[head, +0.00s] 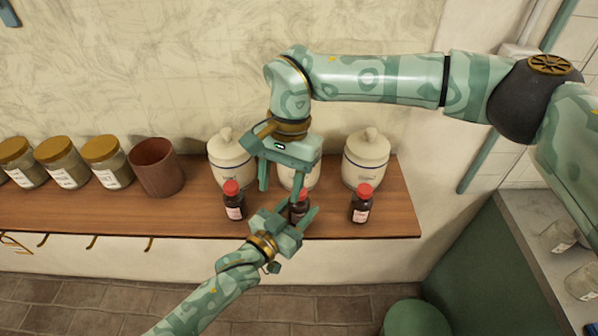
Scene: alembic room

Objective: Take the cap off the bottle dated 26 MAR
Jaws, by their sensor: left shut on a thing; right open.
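Three small dark bottles with red caps stand along the front of the wooden shelf: a left bottle (235,206), a middle bottle (299,208) and a right bottle (361,207). Their labels are too small to read, so I cannot tell which is dated 26 MAR. My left gripper (298,212), reaching up from below, is shut on the middle bottle, which looks upright. My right gripper (281,190) is open, pointing down just above and around the middle bottle's top. One of its fingers partly hides the red cap; I cannot tell whether it touches.
The wooden shelf (395,222) also holds lidded white jars (366,160) behind the bottles. A brown cup (156,168) and several gold-lidded jars (108,162) stand to the left. Hooks (94,242) hang below the shelf. A green stool (416,318) is at lower right.

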